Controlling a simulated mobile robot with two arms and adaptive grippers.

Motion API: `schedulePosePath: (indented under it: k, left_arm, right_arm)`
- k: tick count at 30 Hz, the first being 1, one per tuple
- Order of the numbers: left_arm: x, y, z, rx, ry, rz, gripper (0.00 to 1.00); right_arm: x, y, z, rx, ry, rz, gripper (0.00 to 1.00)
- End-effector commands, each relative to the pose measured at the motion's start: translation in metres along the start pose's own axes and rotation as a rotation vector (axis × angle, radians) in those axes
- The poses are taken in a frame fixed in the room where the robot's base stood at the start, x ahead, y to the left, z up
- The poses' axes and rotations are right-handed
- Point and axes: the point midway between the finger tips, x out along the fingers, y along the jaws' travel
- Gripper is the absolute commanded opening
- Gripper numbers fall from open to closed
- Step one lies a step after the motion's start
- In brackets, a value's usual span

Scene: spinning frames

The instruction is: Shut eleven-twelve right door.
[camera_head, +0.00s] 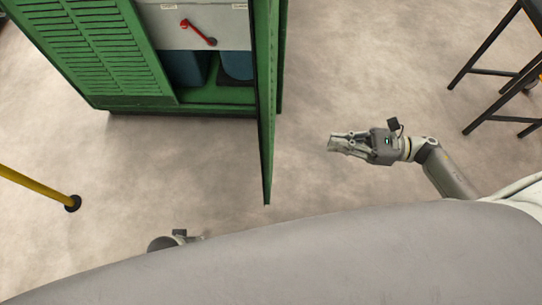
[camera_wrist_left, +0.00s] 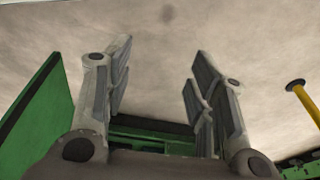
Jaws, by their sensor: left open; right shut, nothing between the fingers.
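The green cabinet (camera_head: 120,60) stands at the upper left of the head view. Its right door (camera_head: 267,120) is swung wide open and seen nearly edge-on, reaching out toward me. Any number on it is not readable. My right gripper (camera_head: 332,143) is shut and empty, to the right of the door and apart from it, with its fingers pointing left toward it. My left gripper (camera_wrist_left: 162,50) is open and empty in the left wrist view; a green panel (camera_wrist_left: 38,118), which looks like the door, stands left of its fingers. In the head view, my body hides most of the left gripper.
Inside the cabinet are a grey panel with a red handle (camera_head: 198,32) and blue bins (camera_head: 185,68). A yellow post (camera_head: 38,187) stands at the left. A black-legged stool or table (camera_head: 490,45) is at the upper right. The floor around the door is clear.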

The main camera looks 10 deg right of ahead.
Motion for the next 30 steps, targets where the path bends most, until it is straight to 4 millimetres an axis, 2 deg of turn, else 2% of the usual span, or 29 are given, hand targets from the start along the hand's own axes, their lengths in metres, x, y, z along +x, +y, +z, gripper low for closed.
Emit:
schedulePosePath:
  k: [4,8,21,25,30]
  left_arm:
    - [-0.001,0.000,-0.001,0.000,0.002,0.000,0.51]
    - [0.003,0.000,0.003,0.000,-0.004,0.000,0.51]
    - [0.034,0.002,0.030,0.005,-0.025,0.003,0.51]
    - [0.041,0.003,0.038,0.006,-0.031,0.004,0.51]
    - [0.046,0.003,0.043,0.007,-0.033,0.004,0.51]
  right_arm:
    - [0.004,0.007,0.003,-0.067,0.009,0.048,0.00]
    - [0.019,0.008,0.004,-0.067,0.007,0.048,0.00]
    - [0.109,0.011,0.004,-0.062,0.005,0.044,0.00]
    - [0.127,0.012,0.003,-0.062,0.005,0.044,0.00]
    - [0.138,0.013,0.002,-0.062,0.008,0.044,0.00]
